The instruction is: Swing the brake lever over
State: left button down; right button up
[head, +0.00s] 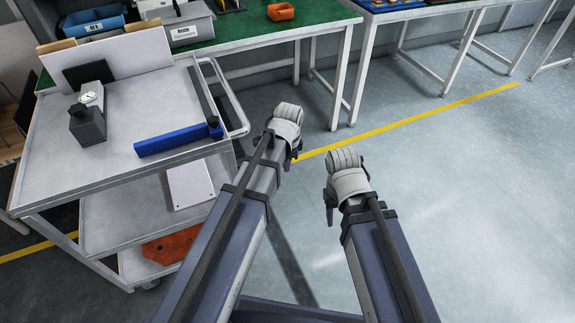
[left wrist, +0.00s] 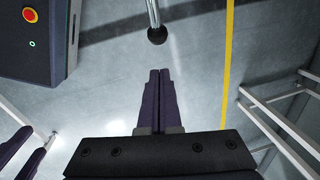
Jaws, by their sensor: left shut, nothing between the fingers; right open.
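In the left wrist view a thin metal rod with a black ball knob (left wrist: 157,35), which looks like the brake lever, comes in from the top edge. Its base is out of frame, and I cannot pick it out in the head view. My left gripper (head: 292,152) hangs just right of the cart. In the left wrist view its fingers (left wrist: 160,72) are shut and empty, pointing toward the knob with a visible gap in the picture. My right gripper (head: 330,207) is open over bare floor, to the right of the left one.
The grey cart (head: 135,172) stands at left, with a blue bar (head: 175,140) on its top and an orange plate (head: 170,246) on its lower shelf. A green-topped bench (head: 235,32) stands behind. The floor at right is clear, crossed by a yellow line (head: 420,115).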

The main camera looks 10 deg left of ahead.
pick_arm(q)
jog(key=shift+s+a+f+b, duration=0.25)
jog(key=shift+a+f+b, duration=0.1)
jog(key=shift+a+f, duration=0.25)
jog(key=shift+s+a+f+b, duration=0.2)
jog(key=shift+a+f+b, duration=0.1)
jog(key=shift+a+f, duration=0.25)
pick_arm(e)
notch_tip(320, 180, down, 2)
jog(key=shift+f, duration=0.15)
pick_arm(q)
jog(key=shift+s+a+f+b, duration=0.1)
jog(key=shift+a+f+b, duration=0.2)
jog(key=shift+f+b, duration=0.35)
jog(key=shift+s, duration=0.1)
jog(key=shift+r, duration=0.15)
jog(key=shift+a, duration=0.15)
pick_arm(e)
jog(key=shift+d+f, duration=0.1)
jog(key=shift+f, duration=0.6)
jog(key=shift+r, duration=0.15)
